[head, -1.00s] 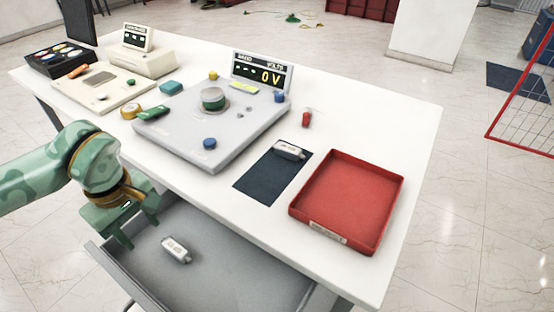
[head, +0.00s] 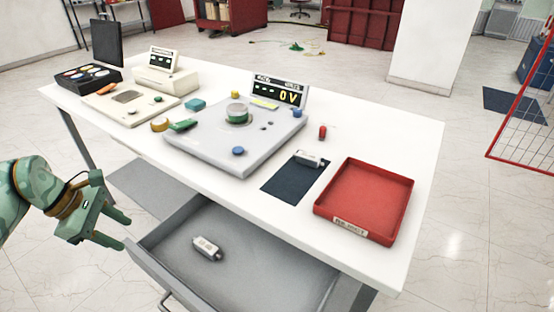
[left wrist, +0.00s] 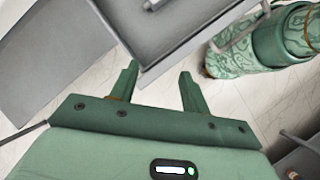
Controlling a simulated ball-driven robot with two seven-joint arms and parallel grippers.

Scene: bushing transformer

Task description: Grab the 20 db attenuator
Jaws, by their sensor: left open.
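A small white and grey attenuator (head: 207,248) lies in the open grey drawer (head: 262,281). A similar one (head: 309,159) lies on the dark blue mat (head: 293,184) on the table. Their labels are too small to read, so I cannot tell which is the 20 dB one. My left gripper (head: 125,232) is open and empty, just outside the drawer's left side, apart from both attenuators. In the left wrist view its two fingers (left wrist: 158,72) are spread with nothing between them, near a grey drawer edge. My right gripper is not in view.
A red tray (head: 365,200) stands at the table's right end. A grey test panel (head: 235,145) with a volt display (head: 280,90) stands mid-table. A small red part (head: 322,132) stands behind the mat. The drawer floor around its attenuator is clear.

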